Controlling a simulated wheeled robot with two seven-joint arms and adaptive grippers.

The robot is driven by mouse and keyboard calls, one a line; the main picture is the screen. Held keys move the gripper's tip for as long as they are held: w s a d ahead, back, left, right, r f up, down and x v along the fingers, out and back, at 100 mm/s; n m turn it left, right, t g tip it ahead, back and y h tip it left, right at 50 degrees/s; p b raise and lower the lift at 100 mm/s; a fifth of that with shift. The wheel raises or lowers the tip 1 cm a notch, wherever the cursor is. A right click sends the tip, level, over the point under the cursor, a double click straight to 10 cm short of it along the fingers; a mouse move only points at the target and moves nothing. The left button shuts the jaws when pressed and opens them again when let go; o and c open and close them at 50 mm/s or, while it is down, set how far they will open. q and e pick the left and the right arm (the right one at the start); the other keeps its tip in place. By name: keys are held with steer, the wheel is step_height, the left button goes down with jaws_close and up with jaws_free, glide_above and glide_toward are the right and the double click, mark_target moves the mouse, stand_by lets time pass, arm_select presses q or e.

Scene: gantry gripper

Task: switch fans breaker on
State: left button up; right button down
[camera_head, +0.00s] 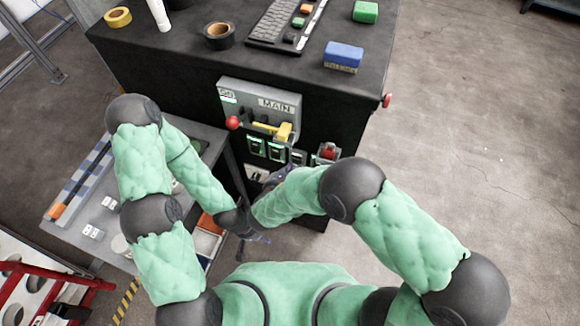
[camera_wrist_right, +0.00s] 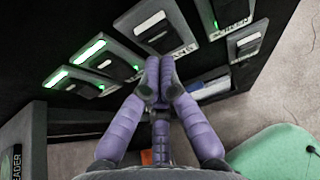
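The control panel with the MAIN label (camera_head: 275,104) is on the front of a black cabinet, with a row of small breakers (camera_head: 276,152) below it. In the right wrist view, two breaker switches at left glow green (camera_wrist_right: 90,50); a breaker with a pale, unlit rocker (camera_wrist_right: 150,25) is just beyond my fingertips. The labels are too small or slanted to read, so I cannot tell which is the fans breaker. My right gripper (camera_wrist_right: 158,78) has its purple fingers together, empty, close below that breaker; contact is unclear. My left gripper (camera_head: 250,235) is low beside the cabinet, its fingers unclear.
A yellow handle (camera_head: 284,131) and a red knob (camera_head: 232,123) stick out of the panel. A red switch (camera_head: 328,151) is at its right. A grey side table (camera_head: 85,215) stands at left. The floor at right is clear.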

mark_target(294, 155)
steer(key=shift+w+d+r, duration=0.15)
steer(key=shift+w+r, duration=0.05)
steer(key=shift+w, duration=0.35)
steer(key=g+p, duration=0.1)
steer(key=w+r+p, duration=0.1)
steer(key=shift+w+d+r+g+p, duration=0.1)
steer(key=shift+d+r+g+p, duration=0.15)
steer(key=shift+g+p, duration=0.15)
steer(key=shift+f+b, duration=0.3)
steer(key=shift+f, duration=0.1)
steer(key=shift+a, duration=0.1)
steer(key=shift+r, duration=0.1)
steer(key=shift+r+p, duration=0.45)
steer(key=shift+r, duration=0.3)
